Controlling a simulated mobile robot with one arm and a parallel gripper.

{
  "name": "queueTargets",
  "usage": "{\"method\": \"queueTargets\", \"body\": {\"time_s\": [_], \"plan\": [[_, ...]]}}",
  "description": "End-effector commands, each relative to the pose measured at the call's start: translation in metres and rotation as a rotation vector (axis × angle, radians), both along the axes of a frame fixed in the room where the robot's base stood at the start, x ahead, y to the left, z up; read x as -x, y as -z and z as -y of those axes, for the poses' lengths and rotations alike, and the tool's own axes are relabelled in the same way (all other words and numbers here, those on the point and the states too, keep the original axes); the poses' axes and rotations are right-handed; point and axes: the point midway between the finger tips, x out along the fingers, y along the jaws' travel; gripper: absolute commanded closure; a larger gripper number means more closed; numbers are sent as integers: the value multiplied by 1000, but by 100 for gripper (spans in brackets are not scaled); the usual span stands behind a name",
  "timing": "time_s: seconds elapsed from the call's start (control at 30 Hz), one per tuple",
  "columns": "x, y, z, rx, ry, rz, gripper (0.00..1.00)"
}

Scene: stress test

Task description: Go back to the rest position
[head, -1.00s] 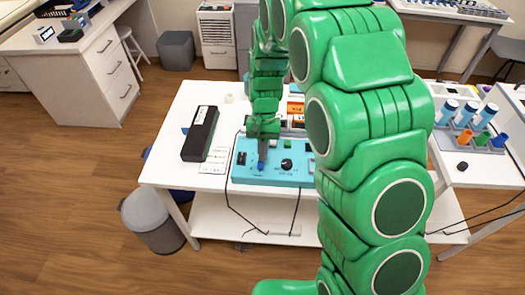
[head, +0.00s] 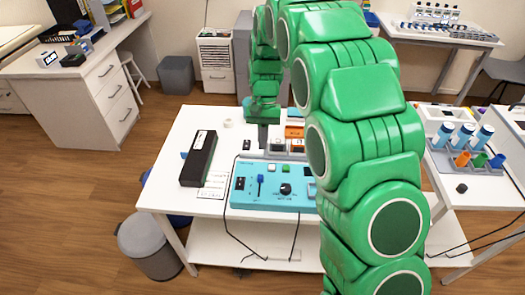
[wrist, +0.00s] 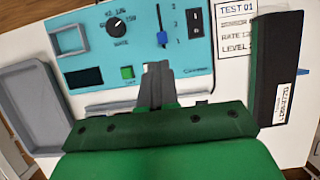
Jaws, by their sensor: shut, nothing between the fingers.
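My gripper (head: 263,146) hangs above the white table, behind the blue control panel (head: 246,201) in the head view. In the wrist view the gripper's fingers (wrist: 157,68) are together and hold nothing. The panel carries a blue slider (head: 260,185), a black knob (head: 286,188) and a green button (head: 285,168). In the wrist view the slider (wrist: 162,40) shows beside the knob (wrist: 115,24), and the green button (wrist: 127,72) is near the fingers. The fingers appear apart from these controls. My green arm hides the panel's right end in the head view.
A black box (head: 198,159) and a paper sheet (head: 212,186) lie left of the panel on the white table (head: 170,199). An orange-topped item (head: 294,132) stands behind it. A grey bin (head: 150,245) is at front left. A side table with a tube rack (head: 483,168) is at right.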

Motion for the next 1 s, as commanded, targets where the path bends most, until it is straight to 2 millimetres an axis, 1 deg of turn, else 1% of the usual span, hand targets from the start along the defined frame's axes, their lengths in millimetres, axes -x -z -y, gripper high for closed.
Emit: {"method": "queueTargets", "body": {"time_s": [0.17,0.7,0.77,0.87,1.0], "plan": [[-3,-7,0,-1,0,3,100],[-2,-9,1,-1,0,3,100],[-1,-11,3,-1,1,4,100],[7,-20,11,-1,4,11,100],[22,-38,29,-2,7,26,100]]}}
